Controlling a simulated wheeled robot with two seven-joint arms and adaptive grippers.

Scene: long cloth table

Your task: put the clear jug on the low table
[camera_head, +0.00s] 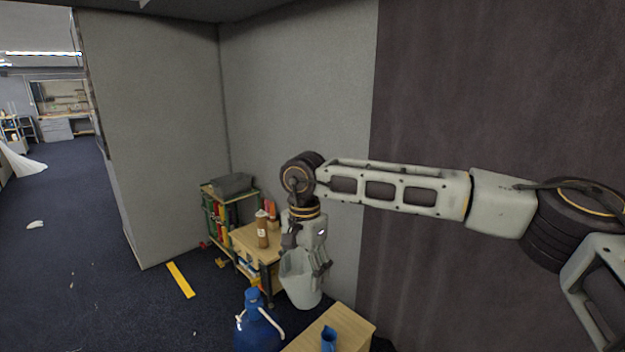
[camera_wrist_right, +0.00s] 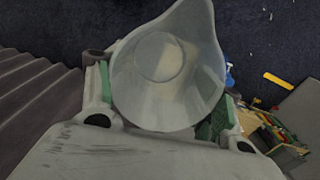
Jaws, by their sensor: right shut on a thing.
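The clear jug (camera_head: 301,281), a translucent grey vessel with a flared lip, hangs in my right gripper (camera_head: 312,258). In the right wrist view the jug (camera_wrist_right: 165,65) sits between the green-padded fingers, and I look into its round bottom. The gripper is shut on it. A small wooden-topped table (camera_head: 343,326) is at the bottom edge, in front of the jug, with a blue cup (camera_head: 329,339) on it. Another low wooden surface (camera_head: 243,238) stands behind and left of the jug, with a brown bottle on it. I cannot tell which is the low table. My left gripper is not in view.
A blue container (camera_head: 257,322) with a pale handle or strap stands left of the near table. A shelf with books and a grey box (camera_head: 232,185) stands by the grey partition (camera_head: 160,130). A yellow strip (camera_head: 180,279) lies on the dark floor. Open floor is on the left.

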